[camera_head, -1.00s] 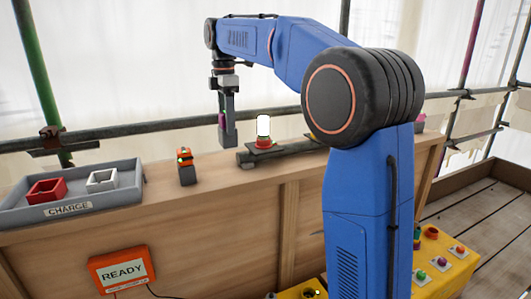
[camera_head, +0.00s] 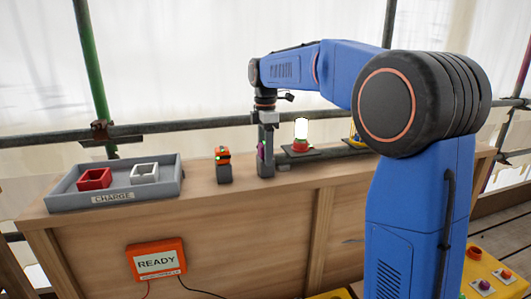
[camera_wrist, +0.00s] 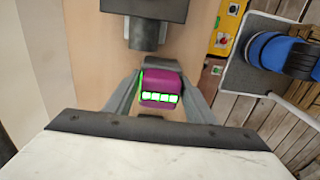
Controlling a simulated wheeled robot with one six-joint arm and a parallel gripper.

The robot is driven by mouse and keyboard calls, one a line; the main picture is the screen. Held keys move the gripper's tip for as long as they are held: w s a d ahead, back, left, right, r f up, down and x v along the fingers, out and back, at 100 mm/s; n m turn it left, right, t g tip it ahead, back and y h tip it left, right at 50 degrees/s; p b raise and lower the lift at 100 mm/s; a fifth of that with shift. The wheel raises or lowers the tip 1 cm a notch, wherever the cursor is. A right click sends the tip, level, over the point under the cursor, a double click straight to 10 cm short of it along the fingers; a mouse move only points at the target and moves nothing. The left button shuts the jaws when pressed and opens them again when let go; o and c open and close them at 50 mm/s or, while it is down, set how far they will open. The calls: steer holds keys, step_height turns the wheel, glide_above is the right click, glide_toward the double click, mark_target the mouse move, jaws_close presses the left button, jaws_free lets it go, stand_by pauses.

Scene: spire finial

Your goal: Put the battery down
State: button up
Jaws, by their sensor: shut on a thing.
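The battery is purple with a row of green lit bars, seen between my gripper's fingers in the wrist view (camera_wrist: 160,88). My gripper (camera_head: 265,165) is shut on it, low at the wooden bench top (camera_head: 205,192). In the head view only a small purple part of the battery (camera_head: 260,152) shows beside the fingers. I cannot tell whether it touches the bench. An orange battery-like block (camera_head: 223,155) with a green light stands on a dark base just left of my gripper.
A grey tray marked CHARGE (camera_head: 150,193) at the left holds a red square holder (camera_head: 94,179) and a white one (camera_head: 145,173). A lit lamp with a red base (camera_head: 301,135) stands close right of my gripper. An orange READY panel (camera_head: 157,261) is on the bench front.

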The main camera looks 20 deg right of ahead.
steer(key=shift+f, duration=0.1)
steer(key=o, duration=1.3)
steer(key=shift+o, duration=0.2)
step_height(320, 180, up, 12)
steer(key=shift+r, duration=0.15)
steer(key=s+d+f+m+t, duration=0.1)
steer(key=s+m, duration=0.1)
steer(key=s, duration=0.3)
steer(key=s+d+f+m, duration=0.2)
steer(key=s+m, duration=0.1)
steer(key=s, duration=0.3)
steer(key=s+d+f+m+t, duration=0.1)
steer(key=s+f+m+t, duration=0.1)
steer(key=s+f+m, duration=0.4)
steer(key=s+d+f+m+t, duration=0.1)
steer(key=s+f+m, duration=0.6)
steer(key=s+f, duration=1)
steer(key=s+d, duration=0.1)
steer(key=s, duration=0.3)
steer(key=shift+s+t, duration=0.25)
steer(key=shift+t, duration=0.15)
steer(key=shift+d, duration=0.1)
